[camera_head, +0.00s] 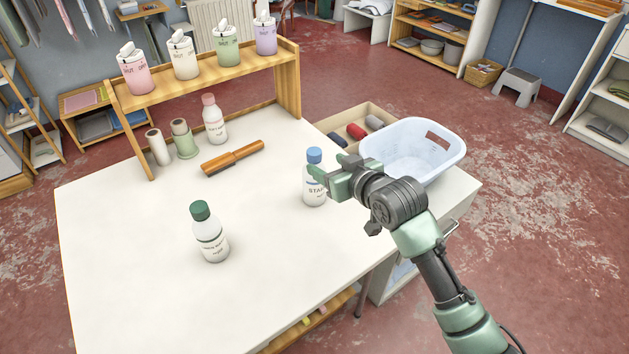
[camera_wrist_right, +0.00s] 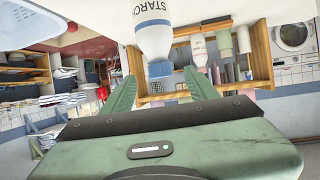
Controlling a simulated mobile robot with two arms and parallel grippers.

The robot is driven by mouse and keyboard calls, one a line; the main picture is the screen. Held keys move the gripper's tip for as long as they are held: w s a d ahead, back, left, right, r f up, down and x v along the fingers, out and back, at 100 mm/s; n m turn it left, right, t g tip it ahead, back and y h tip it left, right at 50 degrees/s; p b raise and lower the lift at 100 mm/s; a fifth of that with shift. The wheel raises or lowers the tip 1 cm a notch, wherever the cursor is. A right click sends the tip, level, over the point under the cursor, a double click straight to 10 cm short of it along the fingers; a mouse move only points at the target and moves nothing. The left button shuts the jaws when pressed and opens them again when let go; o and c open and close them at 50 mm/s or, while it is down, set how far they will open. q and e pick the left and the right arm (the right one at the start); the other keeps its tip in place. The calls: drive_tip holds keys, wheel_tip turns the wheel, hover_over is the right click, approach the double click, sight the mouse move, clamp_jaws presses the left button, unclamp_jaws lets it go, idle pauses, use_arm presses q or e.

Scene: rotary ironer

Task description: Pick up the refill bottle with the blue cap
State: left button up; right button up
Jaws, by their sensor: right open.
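The refill bottle with the blue cap (camera_head: 314,191) stands upright on the white table near its right side. It is white with a label reading "STAR…". My right gripper (camera_head: 322,180) is open at the bottle's right, with its fingertips close to the upper part. In the right wrist view, which is upside down, the bottle (camera_wrist_right: 153,32) shows its "STARCH" label and lies ahead, between the open fingers (camera_wrist_right: 161,86) in the picture. I cannot tell whether a finger touches it. My left gripper is not in view.
A green-capped bottle (camera_head: 210,235) stands at the front and a pink-capped one (camera_head: 214,122) at the back. A pale blue basket (camera_head: 412,150) is right of the gripper. A wooden shelf (camera_head: 210,80) holds several dispensers.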

sight(318, 157)
drive_tip(key=shift+w+a+r, duration=0.1)
drive_tip(key=shift+w+a, duration=0.2)
drive_tip(key=shift+w, duration=0.25)
drive_tip(key=shift+x, duration=3.4)
drive_tip(key=shift+r, duration=0.1)
clamp_jaws()
